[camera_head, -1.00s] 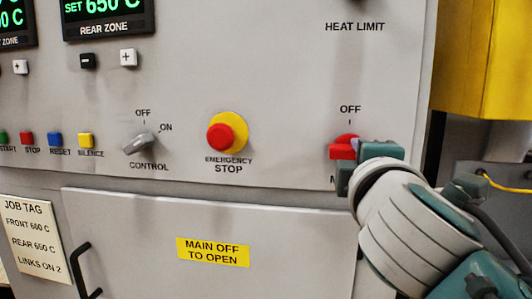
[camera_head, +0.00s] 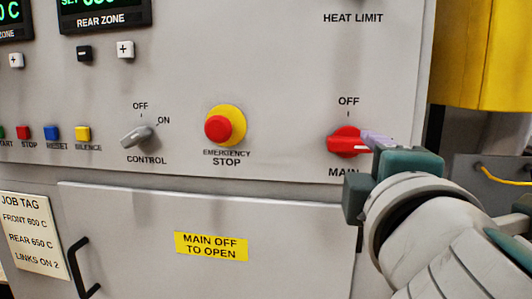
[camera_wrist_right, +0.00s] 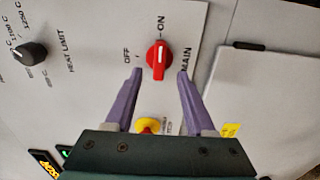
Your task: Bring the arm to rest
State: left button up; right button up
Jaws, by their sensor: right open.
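The red MAIN knob (camera_head: 343,142) is on the lower right of the grey panel, its handle lying level. In the right wrist view the knob (camera_wrist_right: 158,55) has a white line on the side toward the ON label. My right gripper (camera_head: 378,141) is just right of and in front of the knob, partly hiding the MAIN label. The left gripper is not in view.
The panel also carries the emergency stop (camera_head: 218,128), the CONTROL switch (camera_head: 137,136) and a heat limit knob (camera_wrist_right: 31,52). A door with a black handle (camera_head: 79,268) is below. A yellow block (camera_head: 485,55) stands at the right.

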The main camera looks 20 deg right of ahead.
jog(key=shift+v, duration=1.1)
jog(key=s+f+m+g+y+p, duration=0.5)
jog(key=s+f+m+g+p, duration=0.2)
jog(key=s+p, duration=0.1)
jog(key=s+a+m+g+y+p, duration=0.3)
jog(key=s+a+g+y+p, duration=0.2)
jog(key=s, duration=0.5)
notch_tip(320, 180, up, 37)
jog(key=p, duration=3.7)
jog(key=shift+a+f, duration=0.15)
